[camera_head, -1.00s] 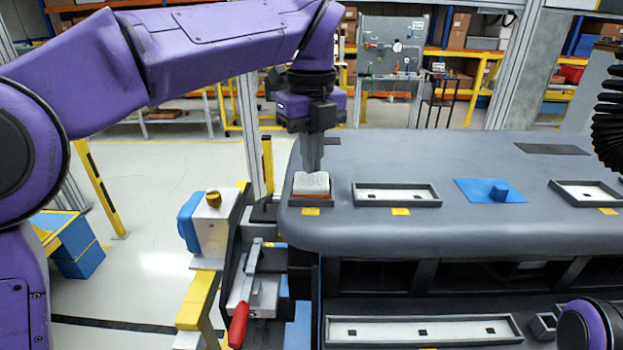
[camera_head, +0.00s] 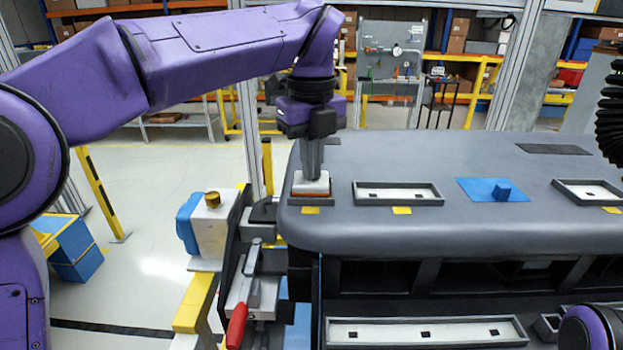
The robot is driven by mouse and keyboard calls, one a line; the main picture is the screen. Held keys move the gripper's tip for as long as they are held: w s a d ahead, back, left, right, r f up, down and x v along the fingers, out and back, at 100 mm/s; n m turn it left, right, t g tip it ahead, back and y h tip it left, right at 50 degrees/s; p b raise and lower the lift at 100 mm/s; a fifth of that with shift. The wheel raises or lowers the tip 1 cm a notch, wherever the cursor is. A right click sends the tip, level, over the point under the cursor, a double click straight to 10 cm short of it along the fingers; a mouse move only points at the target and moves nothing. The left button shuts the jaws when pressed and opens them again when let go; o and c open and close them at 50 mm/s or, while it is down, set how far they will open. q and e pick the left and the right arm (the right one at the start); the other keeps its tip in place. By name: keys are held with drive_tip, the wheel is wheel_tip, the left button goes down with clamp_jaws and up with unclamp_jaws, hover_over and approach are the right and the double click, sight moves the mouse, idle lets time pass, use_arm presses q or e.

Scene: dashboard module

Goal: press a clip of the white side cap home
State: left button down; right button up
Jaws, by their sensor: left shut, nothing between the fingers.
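The white side cap (camera_head: 317,187) sits at the left end of the grey dashboard, with a thin orange-red band showing under its front edge. My left gripper (camera_head: 313,177) is shut and empty, pointing straight down with its fingertips at the top of the cap. The fingers hide part of the cap, and the clips cannot be made out. My right gripper is out of the picture; only a purple part of my right arm shows at the lower right.
The grey dashboard (camera_head: 450,235) fills the right side. It carries a white framed slot (camera_head: 397,194), a blue plate with a raised block (camera_head: 492,190) and another framed slot (camera_head: 590,192). A red-handled clamp (camera_head: 238,322) stands at the dashboard's left end.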

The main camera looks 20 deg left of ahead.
use_arm(q)
drive_tip(key=shift+s+f+b, duration=0.1)
drive_tip(key=shift+f+b, duration=0.25)
drive_tip(key=shift+f, duration=0.1)
idle(0.6)
idle(0.5)
wheel_tip(320, 180, up, 8)
drive_tip(key=p, duration=0.7)
drive_tip(key=shift+r, duration=0.1)
